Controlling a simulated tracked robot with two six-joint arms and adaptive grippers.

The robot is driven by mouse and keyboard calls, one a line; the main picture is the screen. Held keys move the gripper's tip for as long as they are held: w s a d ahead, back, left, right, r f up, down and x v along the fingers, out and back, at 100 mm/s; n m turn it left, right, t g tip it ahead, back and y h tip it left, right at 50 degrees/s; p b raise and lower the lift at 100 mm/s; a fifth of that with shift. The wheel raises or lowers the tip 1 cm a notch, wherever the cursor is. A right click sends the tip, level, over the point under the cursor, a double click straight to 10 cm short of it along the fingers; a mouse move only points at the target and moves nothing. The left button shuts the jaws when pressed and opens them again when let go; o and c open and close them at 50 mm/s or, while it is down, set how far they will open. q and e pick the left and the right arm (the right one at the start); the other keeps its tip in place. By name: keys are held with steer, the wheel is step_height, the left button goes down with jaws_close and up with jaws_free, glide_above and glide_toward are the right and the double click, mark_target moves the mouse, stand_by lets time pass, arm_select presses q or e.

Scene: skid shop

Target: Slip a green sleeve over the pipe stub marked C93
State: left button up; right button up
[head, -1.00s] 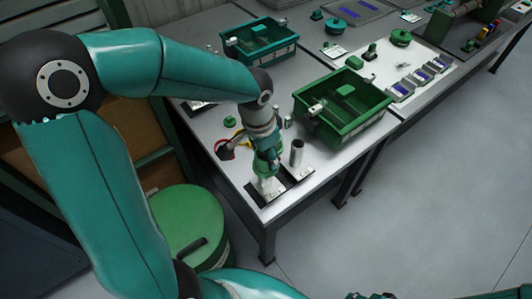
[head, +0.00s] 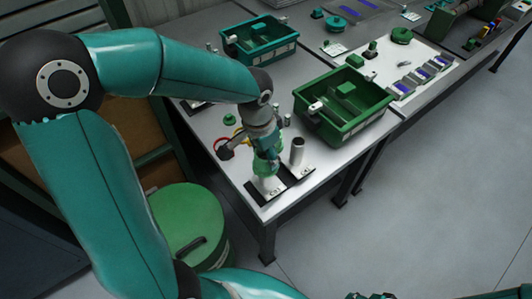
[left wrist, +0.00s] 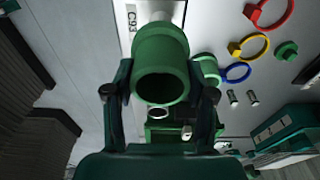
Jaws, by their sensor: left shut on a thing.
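My left gripper (head: 266,157) is shut on a green sleeve (left wrist: 161,64), held between its two fingers. In the head view the sleeve (head: 264,168) is over a pale stub base at the near end of the bench. A white plate marked C93 (left wrist: 131,18) shows just beyond the sleeve in the left wrist view. The sleeve hides most of the C93 stub, so I cannot tell how far it is around it.
A bare grey pipe stub (head: 297,150) stands close to the right of the gripper. A dark green crate (head: 345,125) and a teal crate (head: 284,50) stand behind on the bench. Coloured rings (left wrist: 267,14) lie nearby. A green drum (head: 187,222) stands below the bench.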

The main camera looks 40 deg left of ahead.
arm_select(q)
steer(key=shift+f, duration=0.15)
steer(key=shift+f+b, duration=0.35)
steer(key=shift+b, duration=0.1)
steer(key=shift+f, duration=0.2)
steer(key=shift+f+b, duration=0.3)
steer(key=shift+b, duration=0.2)
steer(key=shift+f, duration=0.1)
stand_by(0.4)
steer(key=o, duration=1.2)
